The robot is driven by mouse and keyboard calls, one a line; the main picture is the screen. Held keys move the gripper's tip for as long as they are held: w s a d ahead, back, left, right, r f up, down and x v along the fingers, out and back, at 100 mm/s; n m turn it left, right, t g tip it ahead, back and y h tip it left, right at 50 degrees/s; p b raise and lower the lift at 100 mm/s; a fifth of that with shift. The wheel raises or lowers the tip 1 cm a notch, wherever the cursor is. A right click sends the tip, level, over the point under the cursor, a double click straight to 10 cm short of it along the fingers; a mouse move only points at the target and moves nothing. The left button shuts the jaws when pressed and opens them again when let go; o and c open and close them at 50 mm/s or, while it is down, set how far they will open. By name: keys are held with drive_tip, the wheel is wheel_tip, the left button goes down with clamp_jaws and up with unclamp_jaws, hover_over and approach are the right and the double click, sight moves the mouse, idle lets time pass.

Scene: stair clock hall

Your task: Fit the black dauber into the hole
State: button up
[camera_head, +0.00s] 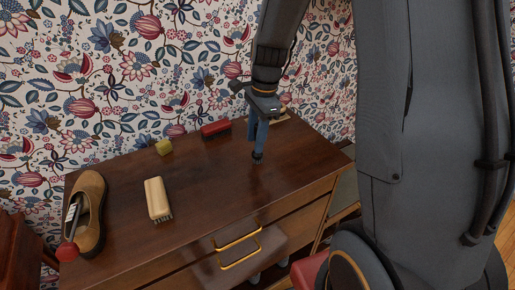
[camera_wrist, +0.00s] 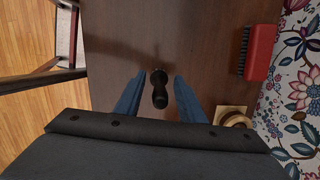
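The black dauber (camera_wrist: 159,92) stands upright or nearly so between my gripper's blue fingers. Its dark bristle end (camera_head: 257,158) shows just below the fingertips, at or very near the dresser top; I cannot tell whether it touches. My gripper (camera_wrist: 159,78) points down around the dauber, with a narrow gap on each side of the handle, so it looks open. It also shows in the head view (camera_head: 259,140). A pale wooden block with a round tan piece (camera_wrist: 236,118) lies to the right of the fingers in the wrist view; no hole can be made out clearly.
The dresser top (camera_head: 210,185) also holds a red brush (camera_head: 215,129), a yellow block (camera_head: 164,147), a pale-backed brush (camera_head: 158,198) and a brown shoe (camera_head: 91,208) with a red-ended item. Patterned wallpaper backs the dresser. A drawer with a brass handle (camera_head: 240,255) is at the front.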

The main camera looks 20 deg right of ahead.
clamp_jaws()
drive_tip(key=shift+r, duration=0.15)
